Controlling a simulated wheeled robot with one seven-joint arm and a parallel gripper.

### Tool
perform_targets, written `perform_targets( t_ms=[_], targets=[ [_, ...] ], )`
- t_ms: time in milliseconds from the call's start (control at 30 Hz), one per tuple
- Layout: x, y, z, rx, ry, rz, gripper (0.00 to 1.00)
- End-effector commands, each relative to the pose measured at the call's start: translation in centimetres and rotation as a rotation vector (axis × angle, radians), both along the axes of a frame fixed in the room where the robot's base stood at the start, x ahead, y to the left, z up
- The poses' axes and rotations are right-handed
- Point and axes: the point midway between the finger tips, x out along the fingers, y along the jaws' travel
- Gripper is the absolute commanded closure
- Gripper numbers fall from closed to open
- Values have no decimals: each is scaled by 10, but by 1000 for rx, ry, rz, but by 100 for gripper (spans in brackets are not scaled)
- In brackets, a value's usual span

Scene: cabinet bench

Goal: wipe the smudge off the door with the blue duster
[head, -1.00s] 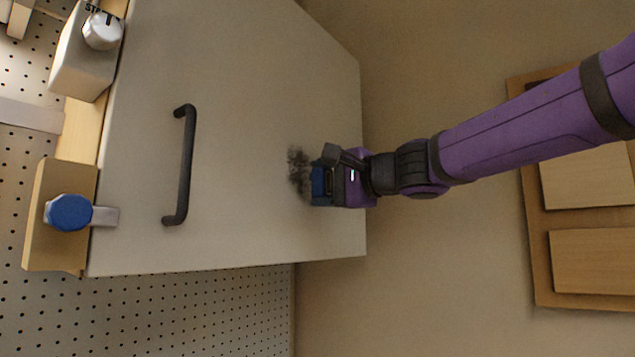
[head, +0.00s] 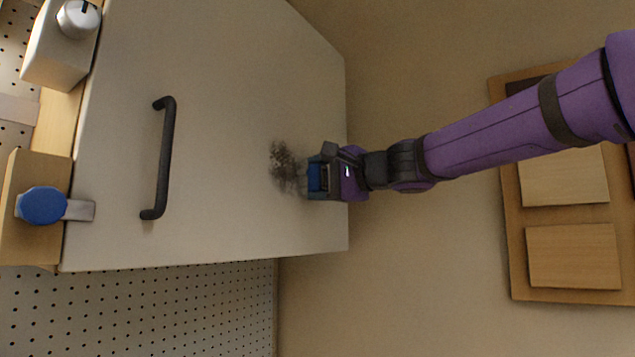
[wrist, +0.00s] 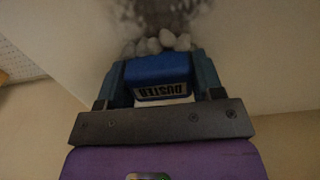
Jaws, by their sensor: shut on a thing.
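The light door (head: 225,90) fills the left middle of the head view, with a black bar handle (head: 166,155). A dark grey smudge (head: 284,165) marks the door toward its right side; part of it also shows at the top of the wrist view (wrist: 160,12). My gripper (head: 318,178) is at the right of the smudge. It is shut on the blue duster (wrist: 158,70), whose body sits between the fingers with a "DUSTER" label. The duster's pale grey tufts point at the door by the smudge's edge. I cannot tell whether they touch it.
Left of the door are a box with a silver knob (head: 78,18) and a blue round knob (head: 42,206) on a wooden block. Pegboard (head: 140,310) lies below. A wooden panel (head: 512,245) is at the right. The wall between is bare.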

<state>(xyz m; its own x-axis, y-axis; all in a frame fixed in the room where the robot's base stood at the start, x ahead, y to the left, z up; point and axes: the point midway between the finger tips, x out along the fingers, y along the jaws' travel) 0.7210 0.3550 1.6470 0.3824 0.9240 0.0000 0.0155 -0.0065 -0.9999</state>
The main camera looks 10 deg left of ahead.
Motion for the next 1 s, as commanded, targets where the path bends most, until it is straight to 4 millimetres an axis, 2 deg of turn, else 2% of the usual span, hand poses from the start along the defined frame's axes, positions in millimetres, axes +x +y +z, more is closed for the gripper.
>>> perform_targets(
  t_ms=[233,767,1000],
  targets=[
    [0,3,13,1,0,1,58],
    [-31,14,13,0,0,3,58],
    [-37,16,14,1,0,3,58]
  ],
)
